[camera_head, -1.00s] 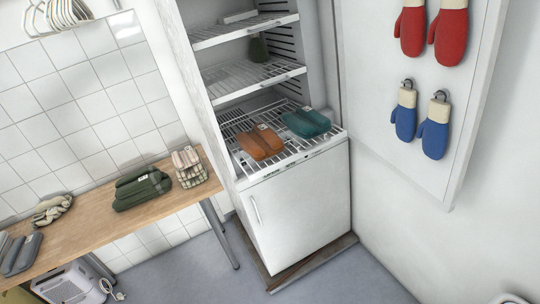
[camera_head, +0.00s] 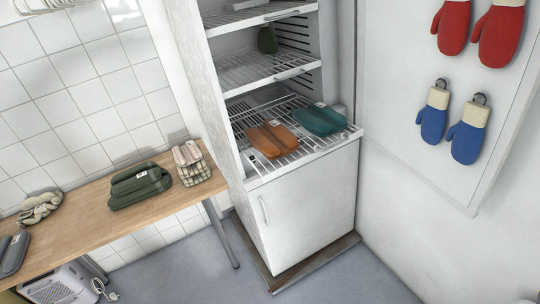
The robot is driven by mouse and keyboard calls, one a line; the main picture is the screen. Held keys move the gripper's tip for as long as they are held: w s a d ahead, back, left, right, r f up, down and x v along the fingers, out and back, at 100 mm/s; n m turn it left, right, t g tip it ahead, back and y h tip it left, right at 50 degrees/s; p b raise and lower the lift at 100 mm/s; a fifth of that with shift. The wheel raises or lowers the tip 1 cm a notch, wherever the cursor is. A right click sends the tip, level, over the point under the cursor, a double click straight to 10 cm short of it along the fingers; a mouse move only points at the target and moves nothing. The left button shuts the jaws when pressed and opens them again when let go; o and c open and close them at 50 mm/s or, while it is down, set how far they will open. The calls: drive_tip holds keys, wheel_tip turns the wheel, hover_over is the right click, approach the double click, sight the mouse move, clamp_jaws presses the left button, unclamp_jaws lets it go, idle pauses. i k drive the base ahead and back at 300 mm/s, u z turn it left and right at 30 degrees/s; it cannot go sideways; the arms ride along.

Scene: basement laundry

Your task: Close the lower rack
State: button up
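The lower rack (camera_head: 304,152) is a white wire rack in a tall white cabinet. It is pulled part way out, its front edge standing forward of the cabinet opening above a closed lower door. An orange folded pair (camera_head: 271,139) and a teal folded pair (camera_head: 319,119), which look like slippers or mittens, lie on it. My gripper is not visible in the view.
Upper racks (camera_head: 262,70) sit further back in the cabinet. A wooden table (camera_head: 92,222) with green, plaid and grey items stands at left. The open cabinet door (camera_head: 405,65) at right carries red and blue mittens. Grey floor in front is clear.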

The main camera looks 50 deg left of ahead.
sight(345, 140)
drive_tip(key=u, duration=0.9)
drive_tip(key=i, duration=1.7)
drive_tip(key=u, duration=1.3)
drive_tip(key=k, duration=1.25)
drive_tip(key=z, duration=0.8)
